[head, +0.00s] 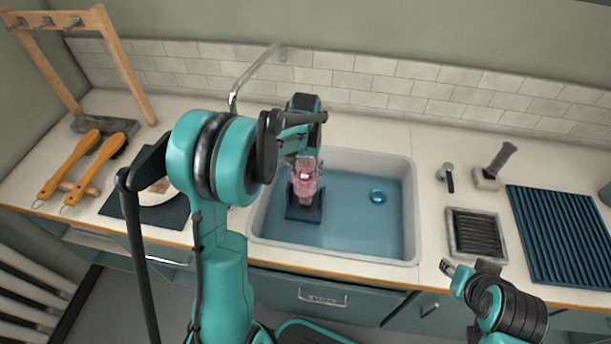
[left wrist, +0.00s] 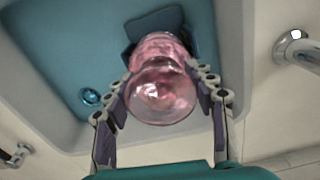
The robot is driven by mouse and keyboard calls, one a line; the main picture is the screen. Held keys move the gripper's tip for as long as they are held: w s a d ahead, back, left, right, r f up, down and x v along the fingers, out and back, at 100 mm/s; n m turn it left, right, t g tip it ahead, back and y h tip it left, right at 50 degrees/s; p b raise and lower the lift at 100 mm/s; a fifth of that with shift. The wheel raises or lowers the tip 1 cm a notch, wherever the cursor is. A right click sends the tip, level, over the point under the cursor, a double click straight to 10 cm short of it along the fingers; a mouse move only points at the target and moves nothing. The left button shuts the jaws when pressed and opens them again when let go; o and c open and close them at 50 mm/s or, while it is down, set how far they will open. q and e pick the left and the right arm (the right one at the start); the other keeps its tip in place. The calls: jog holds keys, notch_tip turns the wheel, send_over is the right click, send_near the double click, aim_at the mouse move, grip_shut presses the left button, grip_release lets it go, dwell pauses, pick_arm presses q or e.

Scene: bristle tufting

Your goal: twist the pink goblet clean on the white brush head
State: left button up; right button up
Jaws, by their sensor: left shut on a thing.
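The pink goblet (head: 306,178) is in my left gripper (head: 305,166), over the left part of the sink. In the left wrist view the translucent goblet (left wrist: 160,90) sits between the two fingers of my left gripper (left wrist: 163,92), which touch its sides. A dark blue base (head: 303,213) stands in the sink under the goblet, and it also shows in the left wrist view (left wrist: 158,22). The white brush head is not visible; the goblet may hide it. My right gripper (head: 462,268) is at the lower right, away from the sink; its finger gap is unclear.
The sink (head: 412,215) has pale walls and a blue basin with a round drain (head: 377,196). A faucet (head: 256,68) rises behind it. On the right are a dark grate (head: 476,233) and a ribbed blue mat (head: 560,235). Wooden brushes (head: 84,165) lie left.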

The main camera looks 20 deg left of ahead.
pick_arm(q)
notch_tip(320, 180, up, 9)
jog(key=p, duration=0.6)
jog(key=shift+r, duration=0.2)
